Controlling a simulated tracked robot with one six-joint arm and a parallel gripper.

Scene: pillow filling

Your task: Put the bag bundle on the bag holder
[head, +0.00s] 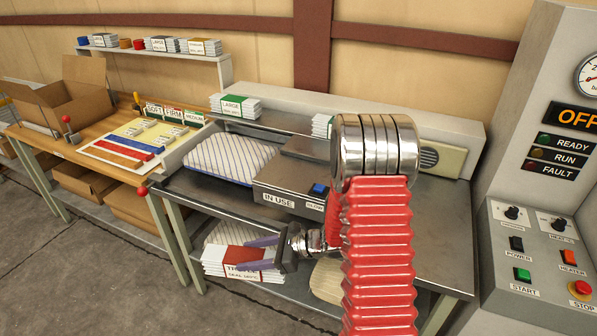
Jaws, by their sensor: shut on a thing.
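The bag bundle (222,266) is a stack of white bags with a red band and a label that is partly readable. My gripper (250,254) is shut on its right side and holds it in front of the metal table, at about the height of the lower shelf. A grey box marked IN USE (278,198), with a blue button, stands on the metal table above and right of the bundle. I cannot tell for certain whether this box is the bag holder. My red arm hides its right part.
A striped pillow (232,158) lies left of the box. A LARGE bag bundle (236,106) and another bundle (322,126) lie on the back ledge. A wooden bench (100,140) stands at left, a control cabinet (540,250) at right. The metal table's edge lies above the bundle.

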